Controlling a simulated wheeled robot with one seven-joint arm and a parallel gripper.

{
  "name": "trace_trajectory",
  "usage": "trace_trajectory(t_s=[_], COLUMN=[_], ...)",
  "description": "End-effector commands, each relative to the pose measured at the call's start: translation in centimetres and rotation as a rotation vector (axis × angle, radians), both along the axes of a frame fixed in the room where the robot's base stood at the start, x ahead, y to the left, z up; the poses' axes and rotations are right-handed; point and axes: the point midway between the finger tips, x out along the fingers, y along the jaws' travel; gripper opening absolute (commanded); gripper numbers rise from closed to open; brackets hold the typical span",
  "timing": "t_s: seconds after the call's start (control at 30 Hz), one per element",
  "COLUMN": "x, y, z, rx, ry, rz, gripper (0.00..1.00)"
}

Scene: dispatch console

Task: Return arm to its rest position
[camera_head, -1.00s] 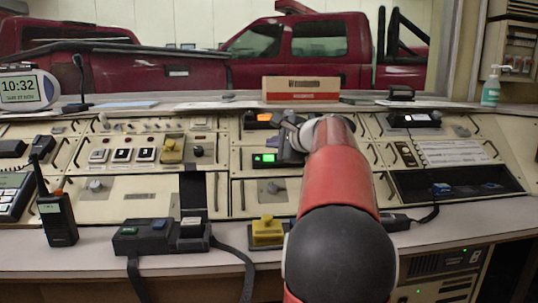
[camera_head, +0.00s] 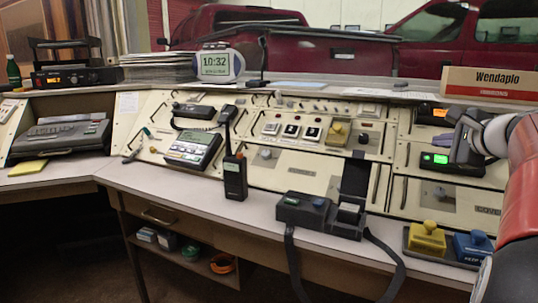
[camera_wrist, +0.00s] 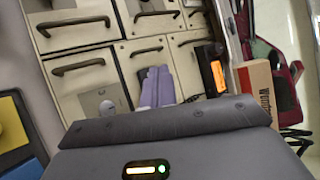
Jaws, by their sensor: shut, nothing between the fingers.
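My arm (camera_head: 518,200), red with a dark joint, stands at the right edge of the head view. My gripper (camera_head: 459,152) is above the console panel, in front of a dark unit with a green display (camera_head: 434,158). In the wrist view the two grey-purple fingers (camera_wrist: 158,85) are together with nothing held. Whether the fingertips touch the panel I cannot tell.
A box marked Wendaplo (camera_head: 488,84) stands on the ledge behind the gripper. Below are yellow (camera_head: 427,238) and blue (camera_head: 472,247) blocks. A handheld radio (camera_head: 235,176) and dark control box (camera_head: 318,213) stand on the desk.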

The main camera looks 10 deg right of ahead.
Motion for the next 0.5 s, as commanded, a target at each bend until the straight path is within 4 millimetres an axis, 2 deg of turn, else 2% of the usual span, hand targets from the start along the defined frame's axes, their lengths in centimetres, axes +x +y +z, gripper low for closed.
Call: trace_trajectory(t_s=[0.03,0.13,0.2,0.27,0.3,0.37,0.4,0.5], x=[-0.2,-1.5,-3.4,-5.4,-6.9,-9.5,-11.4,-16.3], y=[3.0,9.4,14.1,17.8,20.0,23.1,25.0,28.3], z=[-0.6,-3.0,-5.2,-7.3,-8.7,-11.0,-12.6,-16.7], rx=[-0.048,-0.194,-0.322,-0.436,-0.517,-0.644,-0.734,-0.961], ry=[0.033,0.13,0.201,0.256,0.29,0.336,0.364,0.419], rz=[0.053,0.187,0.302,0.406,0.48,0.594,0.674,0.871], gripper=[0.0,0.0,0.0,0.0,0.0,0.0,0.0,0.0])
